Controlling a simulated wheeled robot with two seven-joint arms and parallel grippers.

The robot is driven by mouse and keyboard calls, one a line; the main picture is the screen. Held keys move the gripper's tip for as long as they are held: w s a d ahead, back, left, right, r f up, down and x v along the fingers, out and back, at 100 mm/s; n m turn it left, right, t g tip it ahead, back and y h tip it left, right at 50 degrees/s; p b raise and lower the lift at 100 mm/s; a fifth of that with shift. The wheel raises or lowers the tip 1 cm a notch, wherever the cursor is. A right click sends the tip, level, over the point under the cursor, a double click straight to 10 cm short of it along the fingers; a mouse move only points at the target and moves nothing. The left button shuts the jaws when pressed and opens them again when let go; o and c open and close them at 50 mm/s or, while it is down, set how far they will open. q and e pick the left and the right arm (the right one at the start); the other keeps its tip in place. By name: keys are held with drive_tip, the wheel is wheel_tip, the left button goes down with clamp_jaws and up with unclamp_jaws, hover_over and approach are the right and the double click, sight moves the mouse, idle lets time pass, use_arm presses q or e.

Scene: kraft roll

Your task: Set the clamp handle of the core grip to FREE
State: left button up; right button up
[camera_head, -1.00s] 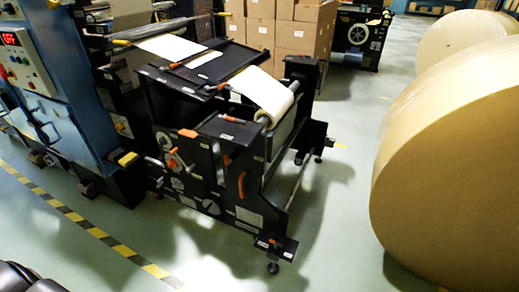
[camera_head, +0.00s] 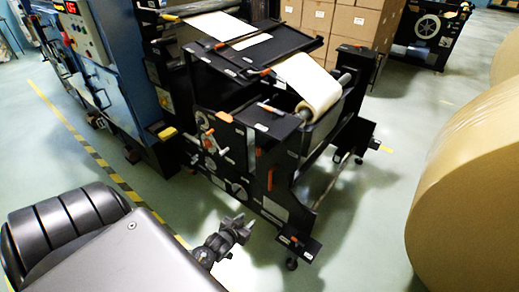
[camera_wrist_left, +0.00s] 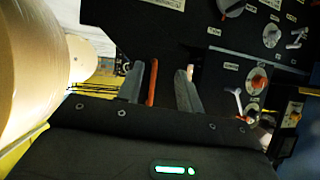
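The black unwind stand (camera_head: 232,85) carries a cream paper roll (camera_head: 308,85) on a core shaft. Several orange handles show on it: one on the top plate (camera_head: 271,108), one at its left corner (camera_head: 222,117) and an upright one on the near side (camera_head: 271,178). I cannot tell which is the core grip's clamp handle, and no FREE label is legible. My left gripper (camera_head: 243,229) is in front of the stand, low and apart from it. In the left wrist view its grey fingers (camera_wrist_left: 160,85) are parted, with an orange bar (camera_wrist_left: 151,83) showing between them, apparently beyond.
A blue machine cabinet (camera_head: 105,85) stands at the left, with yellow-black floor tape (camera_head: 108,172) before it. Large kraft rolls (camera_head: 470,190) stand at the right. Cartons (camera_head: 350,18) are stacked behind. Floor is clear between the stand and the rolls.

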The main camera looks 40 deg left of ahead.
use_arm(q)
drive_tip(key=w+a+r+t+y, duration=0.1)
drive_tip(key=w+a+r+t, duration=0.1)
drive_tip(key=r, duration=0.5)
drive_tip(key=w+a+r+t, duration=0.1)
drive_tip(key=w+r, duration=0.2)
drive_tip(key=r, duration=0.5)
drive_tip(key=n+t, duration=0.1)
drive_tip(key=t, duration=0.1)
approach(257, 151)
drive_tip(key=shift+y, duration=0.3)
drive_tip(key=x, duration=0.7)
drive_tip(key=p+x, duration=0.1)
drive_tip(key=x, duration=0.3)
drive_tip(key=shift+d+r, duration=0.1)
drive_tip(key=shift+d, duration=0.2)
drive_tip(key=shift+c, duration=0.3)
clamp_jaws()
